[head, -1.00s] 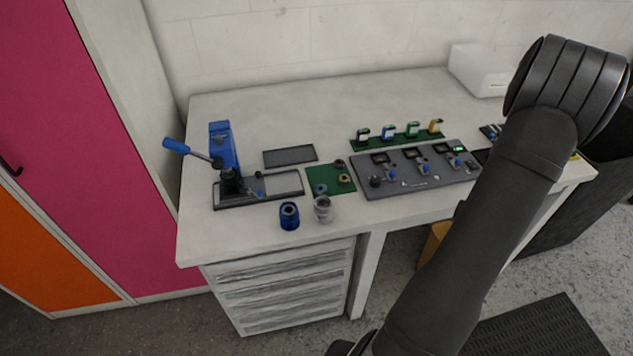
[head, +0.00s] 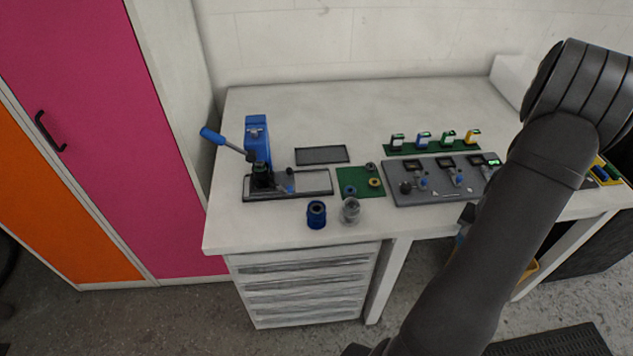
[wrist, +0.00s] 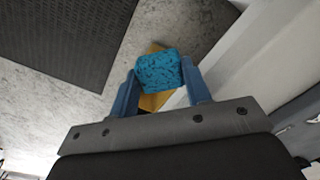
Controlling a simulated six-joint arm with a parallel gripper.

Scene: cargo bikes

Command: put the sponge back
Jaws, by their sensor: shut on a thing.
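In the wrist view a teal-blue speckled sponge (wrist: 159,72) sits between the two blue fingers of my gripper (wrist: 160,80). My gripper is shut on it and holds it above the floor. In the head view my arm hides most of the gripper. Only a small blue part of the gripper (head: 465,220) shows at the arm's left edge, near the table's front edge. The sponge cannot be made out in the head view.
A yellow container (wrist: 153,101) shows partly behind the sponge. The white table (head: 260,233) bears a blue lever press (head: 257,145), a grey panel (head: 440,180), a green mat (head: 358,181) and two cups. A dark floor mat (wrist: 65,35) lies below.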

